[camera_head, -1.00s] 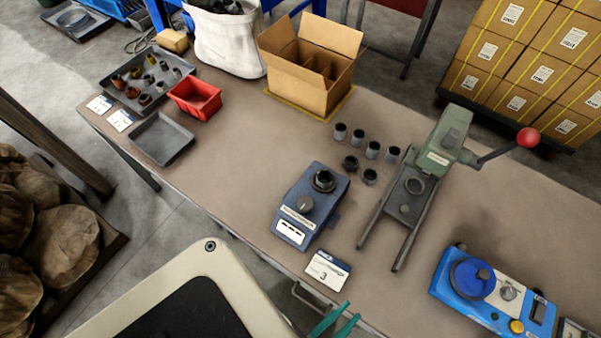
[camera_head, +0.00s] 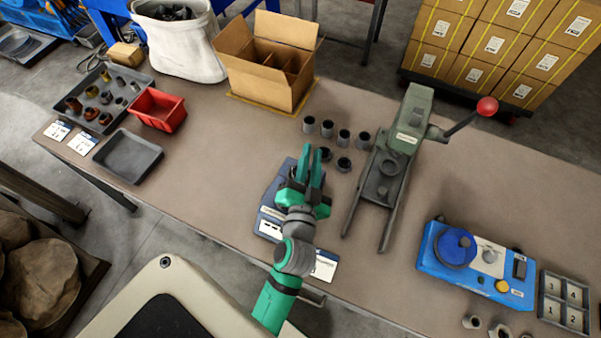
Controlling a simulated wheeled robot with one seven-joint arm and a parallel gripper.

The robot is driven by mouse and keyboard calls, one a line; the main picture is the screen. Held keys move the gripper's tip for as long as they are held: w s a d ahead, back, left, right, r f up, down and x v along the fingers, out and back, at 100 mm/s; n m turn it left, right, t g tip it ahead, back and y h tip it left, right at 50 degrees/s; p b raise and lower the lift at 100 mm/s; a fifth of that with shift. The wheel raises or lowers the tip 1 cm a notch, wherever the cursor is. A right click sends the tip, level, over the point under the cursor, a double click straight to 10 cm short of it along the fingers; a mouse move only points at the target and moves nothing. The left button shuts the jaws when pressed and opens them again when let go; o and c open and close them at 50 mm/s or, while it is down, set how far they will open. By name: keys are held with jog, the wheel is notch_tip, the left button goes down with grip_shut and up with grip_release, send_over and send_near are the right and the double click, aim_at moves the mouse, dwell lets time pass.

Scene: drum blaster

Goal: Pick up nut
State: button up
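My green gripper (camera_head: 311,165) is above the blue-grey fixture (camera_head: 268,225), its two fingers apart and nothing seen between them. The gripper hides most of the fixture, including the dark ring on its top. Two short dark rings, a left one (camera_head: 326,154) and a right one (camera_head: 344,164), lie just beyond the fingertips; I cannot tell whether they are nuts. Small metal nut-like pieces, one at the lower edge (camera_head: 472,322) and one beside it (camera_head: 500,331), lie at the table's front right, partly cut off by the picture edge.
Several dark cylinders (camera_head: 327,128) stand behind the rings. A green press (camera_head: 408,130) with a red-knobbed lever stands to the right. A blue device (camera_head: 477,262) and a numbered tray (camera_head: 564,300) are at right. A red bin (camera_head: 158,110) and an open carton (camera_head: 262,75) are at left.

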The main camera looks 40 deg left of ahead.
jog(key=s+a+r+n+g+y, duration=0.2)
jog(key=a+r+n+g+y, duration=0.2)
jog(key=a+r+n+g, duration=0.5)
jog(key=s+a+r+n+g+y, duration=0.1)
jog(key=a+r+n+g+y, duration=0.35)
jog(key=a, duration=0.75)
jog(key=s+d+f+n+g+h, duration=0.3)
jog(key=s+f+n+g+h, duration=0.1)
jog(key=f+n+h, duration=0.4)
jog(key=w+d+f+t+h, duration=0.1)
jog(key=w+d+h, duration=0.1)
jog(key=d+h, duration=0.45)
jog(key=w+d+f+t+h, duration=0.1)
jog(key=w+d+h, duration=0.2)
jog(key=d, duration=0.6)
jog(key=f, duration=0.6)
jog(key=shift+s+a+f, duration=0.1)
jog(key=shift+s, duration=0.2)
jog(key=shift+f, duration=2.25)
jog(key=shift+w, duration=0.15)
grip_shut()
